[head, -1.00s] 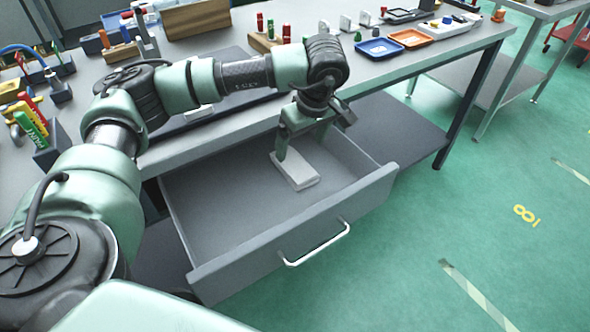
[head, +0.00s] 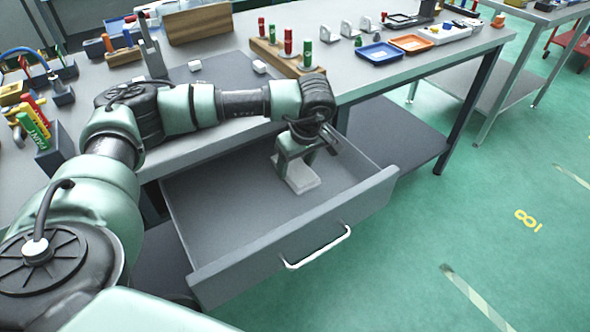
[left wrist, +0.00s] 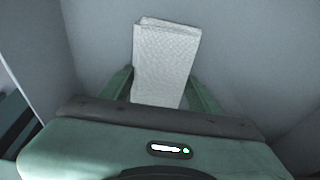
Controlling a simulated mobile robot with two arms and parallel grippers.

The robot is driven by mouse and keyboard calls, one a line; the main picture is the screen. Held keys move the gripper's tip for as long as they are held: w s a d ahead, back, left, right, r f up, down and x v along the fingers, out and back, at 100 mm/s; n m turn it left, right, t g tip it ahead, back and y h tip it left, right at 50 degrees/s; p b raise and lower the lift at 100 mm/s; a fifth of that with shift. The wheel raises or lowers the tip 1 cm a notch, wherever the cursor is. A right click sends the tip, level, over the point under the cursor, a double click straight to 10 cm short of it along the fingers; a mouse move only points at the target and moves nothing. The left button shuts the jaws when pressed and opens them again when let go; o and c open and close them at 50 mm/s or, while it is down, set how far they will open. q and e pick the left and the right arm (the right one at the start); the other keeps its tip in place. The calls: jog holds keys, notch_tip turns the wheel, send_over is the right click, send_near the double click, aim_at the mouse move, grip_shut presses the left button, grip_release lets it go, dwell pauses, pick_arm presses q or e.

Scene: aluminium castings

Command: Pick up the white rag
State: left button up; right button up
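The white rag (head: 302,178) lies folded flat on the floor of the open grey drawer (head: 225,205). It also shows in the left wrist view (left wrist: 165,58), running up and away from my gripper. My left gripper (head: 293,170) is down in the drawer at the rag. In the left wrist view the two green fingers (left wrist: 160,92) stand apart, one on each side of the rag's near part. The fingertips are partly hidden, and I see no clear squeeze on the cloth. My right gripper is in neither view.
The drawer's front panel with its white handle (head: 318,247) and its side walls surround my gripper. Above is the workbench (head: 365,85) with a wooden block of red and green markers (head: 287,50), a blue tray (head: 380,53) and an orange tray (head: 411,43).

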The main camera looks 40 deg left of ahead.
aim_at(290, 170)
pick_arm(q)
jog(key=c, duration=0.6)
jog(key=shift+r, duration=0.1)
